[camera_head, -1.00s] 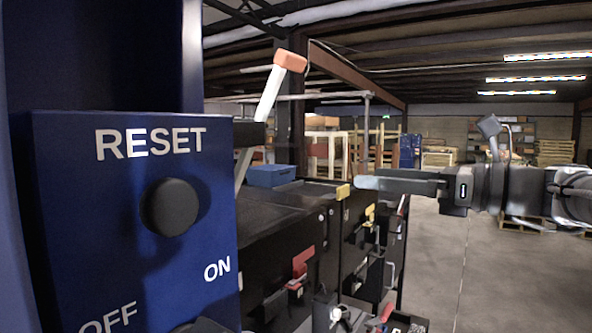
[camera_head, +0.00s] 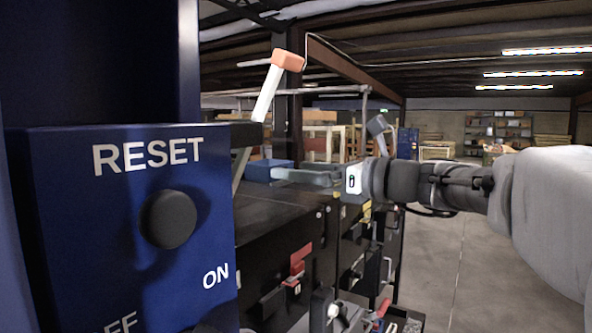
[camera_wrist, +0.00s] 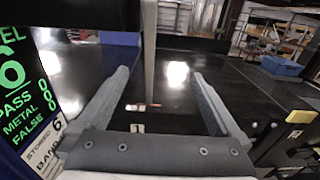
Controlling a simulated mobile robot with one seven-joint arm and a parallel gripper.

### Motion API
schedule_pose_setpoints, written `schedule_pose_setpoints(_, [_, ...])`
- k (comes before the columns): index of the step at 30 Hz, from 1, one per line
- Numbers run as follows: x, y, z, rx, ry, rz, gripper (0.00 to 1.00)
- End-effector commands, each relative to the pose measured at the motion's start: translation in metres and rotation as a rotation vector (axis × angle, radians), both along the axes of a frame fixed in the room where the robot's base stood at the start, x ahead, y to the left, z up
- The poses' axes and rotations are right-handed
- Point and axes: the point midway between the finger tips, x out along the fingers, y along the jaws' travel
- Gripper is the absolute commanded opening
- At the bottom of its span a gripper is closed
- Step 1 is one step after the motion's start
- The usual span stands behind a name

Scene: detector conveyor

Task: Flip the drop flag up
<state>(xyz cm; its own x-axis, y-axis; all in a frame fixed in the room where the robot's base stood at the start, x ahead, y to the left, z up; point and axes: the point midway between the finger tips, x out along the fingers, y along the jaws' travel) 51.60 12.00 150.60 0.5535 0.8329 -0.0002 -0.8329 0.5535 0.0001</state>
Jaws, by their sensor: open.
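A pale lever with an orange end, which may be the drop flag (camera_head: 266,92), slants up and right from a dark bracket beside the blue panel in the head view. A grey bar (camera_head: 240,168) runs down below the bracket. My gripper (camera_head: 296,177) is open to the right of this bar and below the orange end, over the dark conveyor. In the wrist view my gripper (camera_wrist: 160,73) has its fingers apart, and a pale vertical bar (camera_wrist: 149,60) shows between them. A small orange-and-white item (camera_wrist: 142,106) shows beneath the bar.
A blue control box (camera_head: 75,200) with a black RESET knob (camera_head: 168,219) fills the left. The dark conveyor (camera_head: 270,235) has a red part (camera_head: 300,260) on its side. A blue bin (camera_head: 262,170) sits behind. The floor at right is open.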

Motion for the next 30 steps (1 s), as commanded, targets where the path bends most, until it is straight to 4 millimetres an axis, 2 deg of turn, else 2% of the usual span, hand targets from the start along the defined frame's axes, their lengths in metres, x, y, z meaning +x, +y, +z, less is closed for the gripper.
schedule_pose_setpoints(3, [-0.0001,-0.0001,-0.0001,0.000,0.000,0.000,0.98])
schedule_pose_setpoints(19, [-0.0003,-0.0003,-0.0002,0.000,0.000,0.000,0.03])
schedule_pose_setpoints(20, [-0.0003,-0.0003,-0.0002,0.000,0.000,0.000,0.00])
schedule_pose_setpoints(30, [-0.0003,-0.0003,-0.0002,0.000,0.000,0.000,0.00])
